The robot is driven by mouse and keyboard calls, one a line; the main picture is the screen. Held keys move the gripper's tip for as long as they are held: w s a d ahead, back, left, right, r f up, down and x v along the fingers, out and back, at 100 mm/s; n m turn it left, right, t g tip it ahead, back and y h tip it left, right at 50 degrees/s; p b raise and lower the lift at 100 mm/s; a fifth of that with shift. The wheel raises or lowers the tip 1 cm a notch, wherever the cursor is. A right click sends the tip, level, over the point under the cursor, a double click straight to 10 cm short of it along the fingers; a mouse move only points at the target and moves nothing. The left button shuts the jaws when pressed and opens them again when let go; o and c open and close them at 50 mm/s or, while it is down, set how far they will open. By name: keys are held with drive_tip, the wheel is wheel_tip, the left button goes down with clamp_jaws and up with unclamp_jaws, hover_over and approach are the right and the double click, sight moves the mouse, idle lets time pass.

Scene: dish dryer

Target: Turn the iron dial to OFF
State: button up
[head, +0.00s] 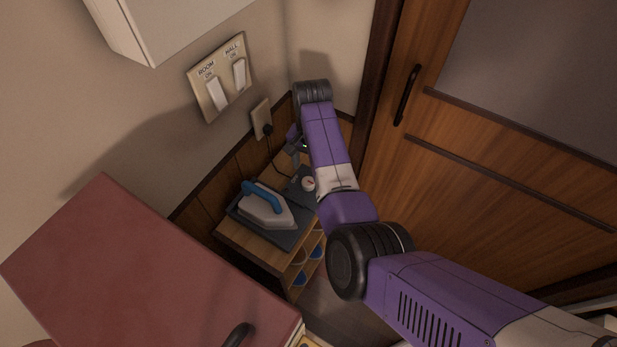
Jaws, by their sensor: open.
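The iron (266,207), white with a blue handle, rests on a dark pad (243,222) on top of a small wooden shelf unit. A small round whitish dial with a reddish mark (308,184) sits on a dark base just right of the iron. My gripper (294,150) is at the far end of my purple arm, above and behind the dial, apart from it as far as I can see. The arm partly hides the gripper, and its fingers are small and dark here. The dial's markings are too small to read.
A wall socket (261,118) with a black plug and cord is behind the shelf unit (250,247). Two switches labelled ROOM and HALL (222,78) are on the wall above. A red-topped cabinet (140,270) is at front left. A wooden door (500,170) closes off the right.

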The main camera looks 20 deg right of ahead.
sight(308, 181)
wheel_tip(308, 181, down, 8)
drive_tip(key=shift+a+r+b, duration=0.1)
drive_tip(key=shift+r+b, duration=0.1)
drive_tip(key=shift+b, duration=0.1)
clamp_jaws()
idle(0.3)
